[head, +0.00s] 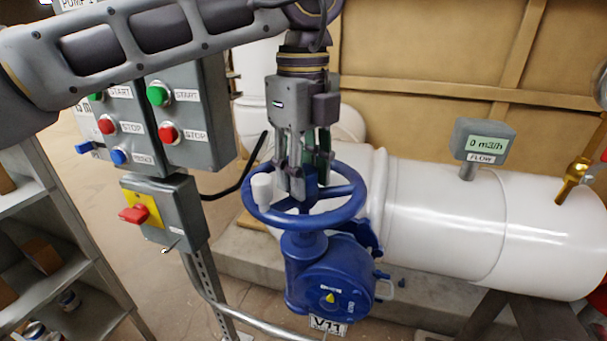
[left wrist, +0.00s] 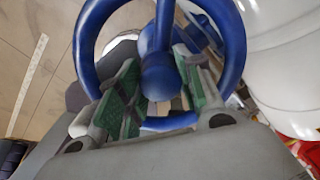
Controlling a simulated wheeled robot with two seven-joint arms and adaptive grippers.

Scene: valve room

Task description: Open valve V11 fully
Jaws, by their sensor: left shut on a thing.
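Valve V11 has a blue body (head: 318,278) with a V11 tag (head: 328,326) below and a small yellow mark on its face. Its blue handwheel (head: 340,211) lies roughly level on top, with a white knob (head: 262,188) on the left of its rim. My left gripper (head: 304,192) points down into the wheel from above and is shut on the handwheel near its middle. In the left wrist view, the green finger pads stand on both sides of the wheel's hub (left wrist: 160,82). The exact contact is partly hidden. My right gripper is not in view.
A flow meter (head: 484,141) on the white pipe (head: 440,215) reads 0 m3/h. Left of the valve stand control boxes with start and stop buttons (head: 190,125) and a red switch (head: 134,214), close to my left arm. A shelf (head: 75,255) is at lower left.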

